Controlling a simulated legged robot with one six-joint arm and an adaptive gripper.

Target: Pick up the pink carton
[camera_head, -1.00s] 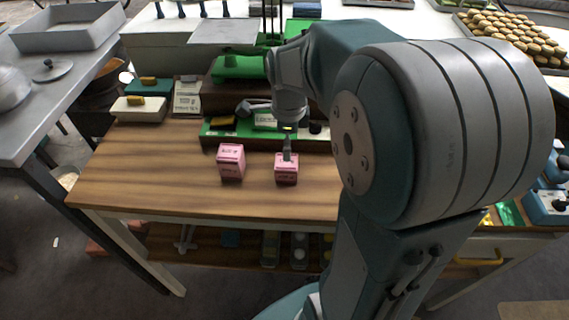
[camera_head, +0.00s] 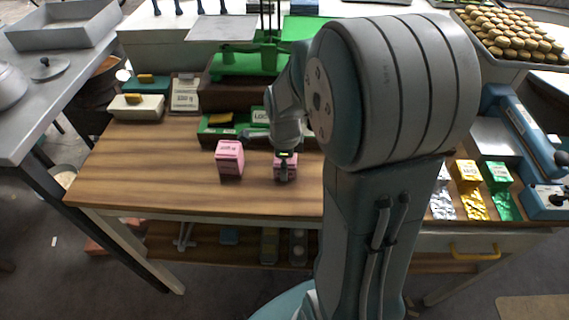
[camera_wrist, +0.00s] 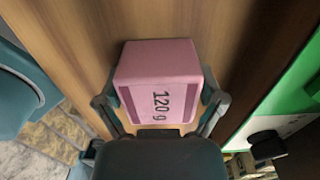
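Two pink cartons stand on the wooden table top (camera_head: 140,175). The left pink carton (camera_head: 229,162) is larger and has nothing around it. The right pink carton (camera_head: 293,164) is smaller and partly hidden by my gripper (camera_head: 284,166). In the wrist view, this pink carton (camera_wrist: 158,70) shows a "120 g" label. My gripper (camera_wrist: 158,103) has its fingers spread, one on each side of the carton. I cannot tell whether they touch it. The carton's base seems to rest on the table.
A green and brown scale (camera_head: 240,90) stands behind the cartons. A white box (camera_head: 137,108) with a yellow piece sits at the back left. Small yellow (camera_head: 465,175) and green boxes (camera_head: 497,175) are at the right. The table's front left is clear.

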